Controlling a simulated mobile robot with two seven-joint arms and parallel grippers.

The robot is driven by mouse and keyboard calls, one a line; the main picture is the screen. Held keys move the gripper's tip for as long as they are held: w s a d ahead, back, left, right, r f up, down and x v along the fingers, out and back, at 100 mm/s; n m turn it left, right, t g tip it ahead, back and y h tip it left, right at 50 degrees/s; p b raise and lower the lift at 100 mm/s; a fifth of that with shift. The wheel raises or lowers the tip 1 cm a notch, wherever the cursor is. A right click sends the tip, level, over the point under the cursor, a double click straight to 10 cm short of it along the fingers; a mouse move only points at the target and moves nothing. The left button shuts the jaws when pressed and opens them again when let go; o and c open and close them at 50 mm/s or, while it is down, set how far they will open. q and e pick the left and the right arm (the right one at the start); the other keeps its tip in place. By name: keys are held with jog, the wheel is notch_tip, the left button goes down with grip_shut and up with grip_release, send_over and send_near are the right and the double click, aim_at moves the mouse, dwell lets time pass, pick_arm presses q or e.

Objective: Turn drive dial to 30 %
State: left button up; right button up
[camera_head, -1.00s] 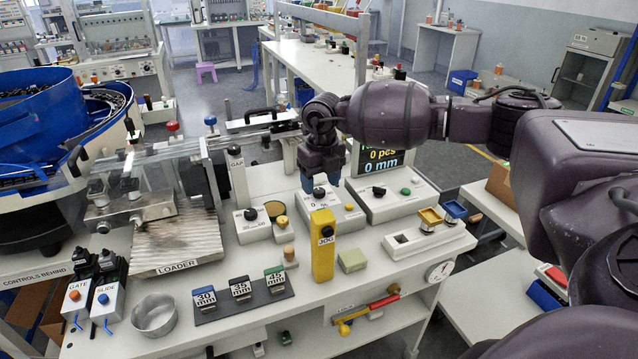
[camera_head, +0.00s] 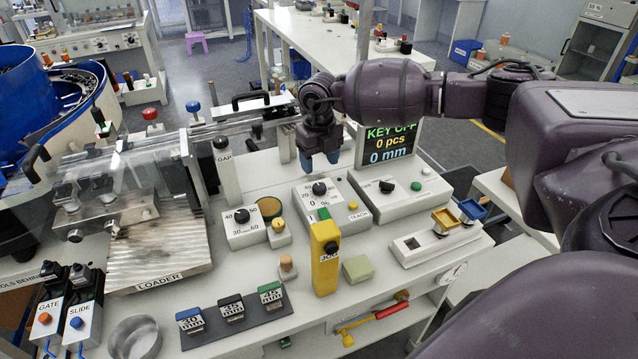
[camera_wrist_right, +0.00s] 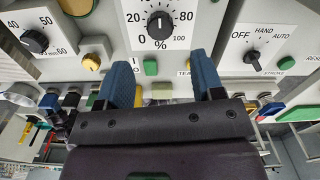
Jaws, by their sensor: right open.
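The drive dial (camera_head: 319,188) is a black round knob on a white box marked 20 to 100 and %. In the right wrist view, the dial (camera_wrist_right: 160,25) sits between and beyond the fingertips. The scale's 0 is at its lower left and 100 at its lower right. My left gripper is not in view.
A mm dial box (camera_head: 243,232) stands left of the drive box, and an OFF/HAND/AUTO switch box (camera_head: 400,200) right. The yellow JOG pendant (camera_head: 325,272) stands in front. A screen (camera_head: 388,142) behind reads KEY OFF, 0 pcs, 0 mm.

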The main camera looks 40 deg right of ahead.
aim_at(319, 186)
notch_tip(319, 186, down, 8)
jog(key=shift+r+b, duration=0.1)
jog(key=shift+b, duration=0.3)
jog(key=shift+c, duration=0.2)
jog(key=c, duration=0.9)
jog(key=shift+n, duration=0.4)
jog(key=n, duration=0.4)
jog(key=shift+d+n, duration=0.1)
jog(key=shift+n, duration=0.2)
jog(key=n, duration=0.5)
jog(key=shift+w+b, duration=0.1)
jog(key=shift+b, duration=0.3)
jog(key=shift+n, duration=0.3)
